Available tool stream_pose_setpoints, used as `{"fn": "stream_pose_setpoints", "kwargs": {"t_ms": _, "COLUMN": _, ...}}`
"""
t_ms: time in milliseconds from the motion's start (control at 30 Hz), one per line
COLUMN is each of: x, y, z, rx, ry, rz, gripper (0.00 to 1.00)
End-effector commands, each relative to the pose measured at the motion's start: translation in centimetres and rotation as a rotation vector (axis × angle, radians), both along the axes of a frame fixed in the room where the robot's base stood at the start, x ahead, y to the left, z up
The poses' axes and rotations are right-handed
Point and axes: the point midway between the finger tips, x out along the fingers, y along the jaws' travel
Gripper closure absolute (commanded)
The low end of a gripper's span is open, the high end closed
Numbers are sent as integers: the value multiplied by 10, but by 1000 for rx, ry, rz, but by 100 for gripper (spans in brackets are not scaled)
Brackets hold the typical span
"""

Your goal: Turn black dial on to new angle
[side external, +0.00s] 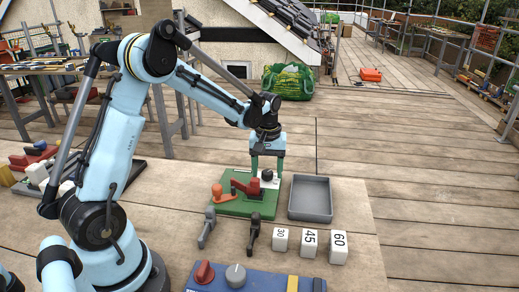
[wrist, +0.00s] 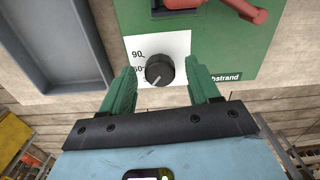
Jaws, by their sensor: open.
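The black dial (wrist: 160,69) sits on a white scale plate (wrist: 176,46) on the green board (wrist: 222,50). A pale pointer line on the dial points toward its lower left, and the marking 90 shows above left; a second number is partly hidden by the dial. My gripper (wrist: 163,82) is open, with one green finger on each side of the dial and visible gaps between. In the side view my gripper (side external: 267,172) points down over the back right of the green board (side external: 238,208), with the dial (side external: 267,175) between its fingers.
A red lever (side external: 246,187) and an orange knob (side external: 217,192) stand left of the dial. A grey tray (side external: 310,198) lies close on the right. Grey and black clamps (side external: 253,232), white number blocks (side external: 309,243) and a blue panel (side external: 255,278) are in front.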

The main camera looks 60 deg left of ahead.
Motion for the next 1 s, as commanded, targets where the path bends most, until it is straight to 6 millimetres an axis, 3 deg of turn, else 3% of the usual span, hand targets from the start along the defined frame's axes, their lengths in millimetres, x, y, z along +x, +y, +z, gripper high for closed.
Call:
{"fn": "stream_pose_setpoints", "kwargs": {"t_ms": 167, "x": 0, "y": 0, "z": 0, "rx": 0, "ry": 0, "rz": 0, "gripper": 41}}
{"fn": "stream_pose_setpoints", "kwargs": {"t_ms": 533, "x": 0, "y": 0, "z": 0, "rx": 0, "ry": 0, "rz": 0, "gripper": 95}}
{"fn": "stream_pose_setpoints", "kwargs": {"t_ms": 1000, "x": 0, "y": 0, "z": 1, "rx": 0, "ry": 0, "rz": -143, "gripper": 95}}
